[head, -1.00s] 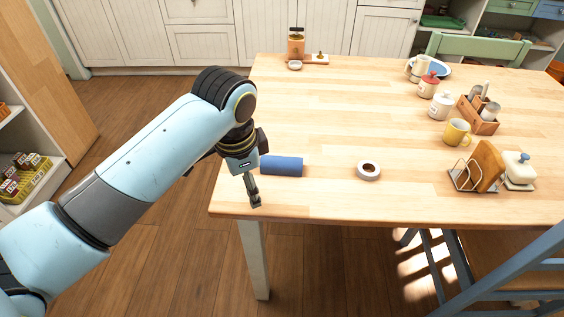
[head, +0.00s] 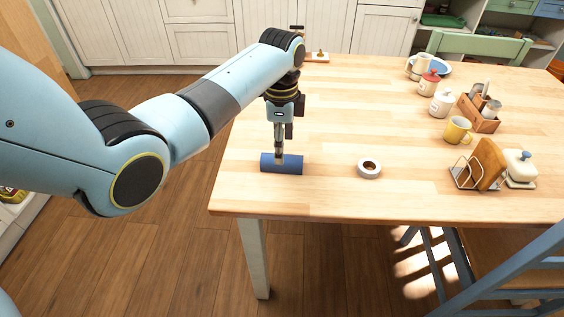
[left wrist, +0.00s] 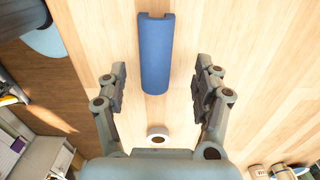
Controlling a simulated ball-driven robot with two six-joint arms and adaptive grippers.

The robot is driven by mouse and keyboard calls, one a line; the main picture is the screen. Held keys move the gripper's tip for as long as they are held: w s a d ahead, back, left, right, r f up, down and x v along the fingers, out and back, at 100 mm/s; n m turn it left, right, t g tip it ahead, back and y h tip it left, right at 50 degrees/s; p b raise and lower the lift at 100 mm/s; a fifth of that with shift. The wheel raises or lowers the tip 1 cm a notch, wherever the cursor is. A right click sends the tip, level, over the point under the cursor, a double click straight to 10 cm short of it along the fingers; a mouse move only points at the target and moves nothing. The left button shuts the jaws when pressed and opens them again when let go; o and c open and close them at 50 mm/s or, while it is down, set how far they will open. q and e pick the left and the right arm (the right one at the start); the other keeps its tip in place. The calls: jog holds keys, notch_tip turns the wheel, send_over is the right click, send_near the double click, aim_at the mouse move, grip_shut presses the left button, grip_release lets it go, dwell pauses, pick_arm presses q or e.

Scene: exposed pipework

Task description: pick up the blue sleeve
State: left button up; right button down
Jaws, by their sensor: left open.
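The blue sleeve (head: 288,169) lies on its side on the wooden table (head: 330,195), near its left front corner. It also shows in the left wrist view (left wrist: 156,55), lengthwise between the lines of the two fingers. My left gripper (head: 279,160) points down over the sleeve in the head view and covers a small part of it. In the left wrist view my left gripper (left wrist: 160,85) is open and empty, one finger to each side of the sleeve. I cannot tell its exact height above the sleeve. My right gripper is not in view.
A white tape roll (head: 369,168) lies to the right of the sleeve. Farther right stand a toast rack (head: 466,176), a white butter dish (head: 520,167) and a yellow mug (head: 457,130). The table around the sleeve is clear; its front edge is close.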

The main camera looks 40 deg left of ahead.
pick_arm(q)
jog(key=f, duration=0.4)
jog(key=shift+s+d+f+b, duration=0.2)
jog(key=shift+d+f+b, duration=0.05)
jog(key=shift+f+b, duration=0.1)
jog(key=shift+c, duration=0.2)
jog(key=c, duration=1)
